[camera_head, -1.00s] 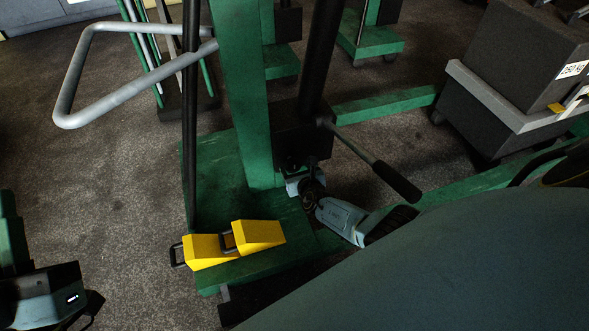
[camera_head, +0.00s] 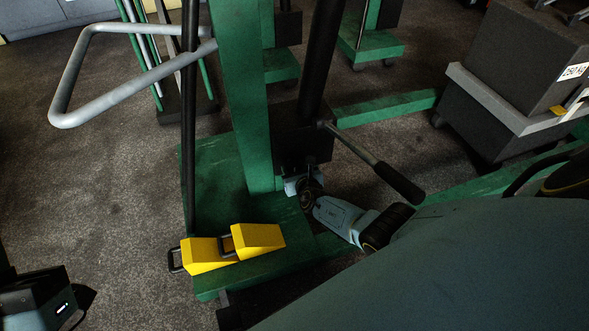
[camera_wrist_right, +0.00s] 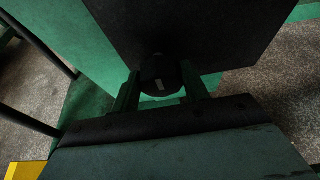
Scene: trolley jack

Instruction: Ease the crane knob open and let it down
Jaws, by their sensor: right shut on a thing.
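The crane's green post (camera_head: 240,95) rises from its green base, with a dark pump block (camera_head: 290,140) on its right side. The round black knob (camera_wrist_right: 159,75) with a pale mark sits low on the block in the right wrist view. My right gripper (camera_head: 309,190) is at the block's underside in the head view.
Yellow wheel chocks (camera_head: 233,248) lie on the crane's base. A pump handle (camera_head: 375,165) sticks out right, above my right wrist. A grey handle bar (camera_head: 120,95) extends left. A dark 250 kg block (camera_head: 525,60) stands at right. Floor at left is clear.

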